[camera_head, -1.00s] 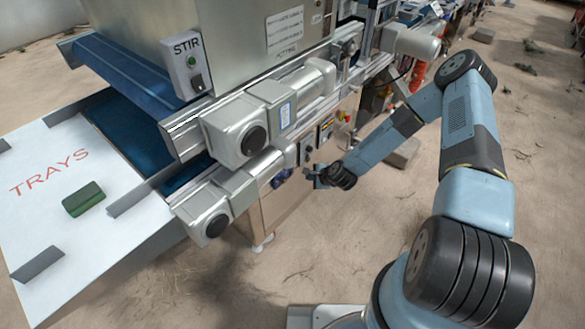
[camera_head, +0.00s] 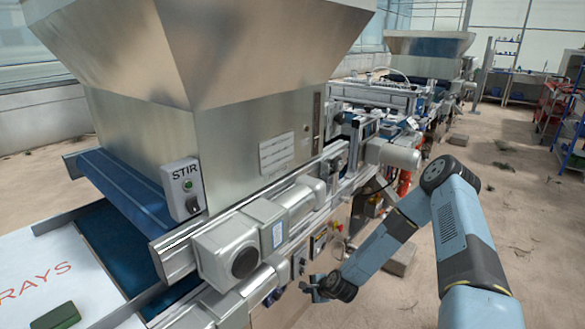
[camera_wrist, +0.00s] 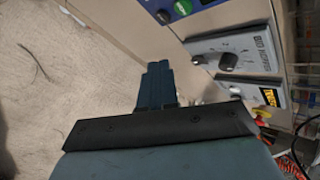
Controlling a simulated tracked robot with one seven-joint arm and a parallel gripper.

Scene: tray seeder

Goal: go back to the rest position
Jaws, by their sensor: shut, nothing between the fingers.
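My gripper (camera_head: 312,289) is at the end of my blue arm, low beside the front of the seeder machine (camera_head: 250,150). In the wrist view its fingers (camera_wrist: 158,84) are together with nothing between them. They point along the machine's side, near a control panel with a black knob (camera_wrist: 228,62) and a green button (camera_wrist: 183,7). I cannot tell the exact gap between the fingertips and the panel.
A STIR box (camera_head: 184,190) is on the machine's side above motor housings (camera_head: 228,252). A white TRAYS board (camera_head: 30,265) with a green block (camera_head: 56,317) is at the lower left. A stone-like block (camera_head: 399,260) lies on the floor behind my arm. Open floor (camera_head: 520,220) is at the right.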

